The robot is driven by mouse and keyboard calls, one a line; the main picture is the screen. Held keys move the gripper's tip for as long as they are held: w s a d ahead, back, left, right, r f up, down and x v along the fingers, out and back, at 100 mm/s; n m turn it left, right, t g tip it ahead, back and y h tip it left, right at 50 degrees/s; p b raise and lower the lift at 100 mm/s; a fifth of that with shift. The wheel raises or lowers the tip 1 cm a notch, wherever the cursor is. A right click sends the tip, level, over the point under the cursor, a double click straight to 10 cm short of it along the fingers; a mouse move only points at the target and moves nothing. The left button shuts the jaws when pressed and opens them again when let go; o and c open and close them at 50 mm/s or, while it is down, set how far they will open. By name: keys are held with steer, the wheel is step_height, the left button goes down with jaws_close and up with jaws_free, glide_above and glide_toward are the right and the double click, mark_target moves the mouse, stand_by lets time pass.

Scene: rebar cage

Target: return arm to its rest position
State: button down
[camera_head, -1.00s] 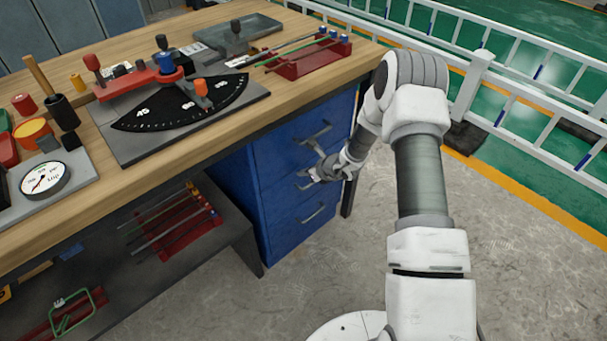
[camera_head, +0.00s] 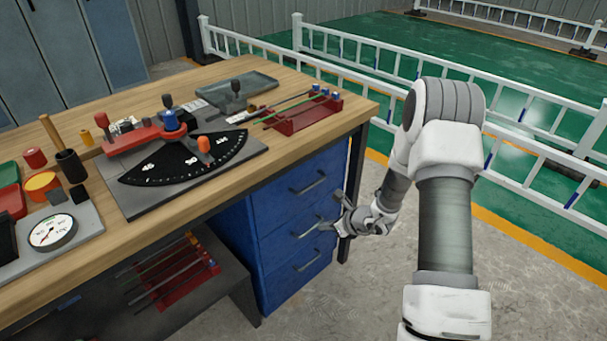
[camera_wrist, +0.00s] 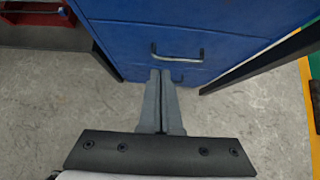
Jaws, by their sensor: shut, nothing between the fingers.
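My gripper (camera_head: 335,224) is to the right of the bench, in front of the blue drawer cabinet (camera_head: 295,215) in the head view. In the wrist view my gripper (camera_wrist: 160,75) points toward the cabinet (camera_wrist: 190,35), with its two grey fingers together and nothing between them. A drawer handle (camera_wrist: 178,57) appears just beyond the fingertips; whether they touch it cannot be told. My arm is bent, with its elbow raised at the right of the head view and the forearm reaching down and left.
The wooden bench (camera_head: 300,85) carries an angle-marked bending tool (camera_head: 185,155), a dial gauge (camera_head: 52,232) and a red rod rack (camera_head: 302,118). Another red rack (camera_head: 185,285) sits on the lower shelf. White railings (camera_head: 350,85) stand behind. Concrete floor (camera_head: 540,300) is clear at right.

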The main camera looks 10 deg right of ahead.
steer(key=s+a+r+n+y, duration=0.1)
steer(key=a+r+n, duration=0.15)
steer(key=r, duration=0.35)
steer(key=s+a+r+n+g, duration=0.1)
steer(key=s+a+r+n, duration=0.1)
steer(key=r+n, duration=0.3)
steer(key=s+a+r+n+y, duration=0.1)
steer(key=a+r+n, duration=0.15)
steer(key=r, duration=0.45)
steer(key=s+a+r+n+g, duration=0.2)
steer(key=s+r+n, duration=0.7)
steer(key=s+r, duration=0.2)
steer(key=s+d+r+n+t+h, duration=0.1)
steer(key=s+d+r+n+h, duration=0.3)
steer(key=s, duration=0.4)
steer(key=s+d+r+n+h, duration=0.2)
steer(key=s+d+n+h, duration=0.15)
steer(key=s+n, duration=0.35)
step_height(320, 180, up, 20)
steer(key=m+p, duration=0.1)
steer(key=p, duration=1.8)
steer(key=shift+s+d+f, duration=0.15)
steer(key=shift+s+d, duration=0.2)
steer(key=shift+d, duration=0.1)
steer(key=shift+s+a, duration=0.1)
steer(key=shift+a, duration=0.05)
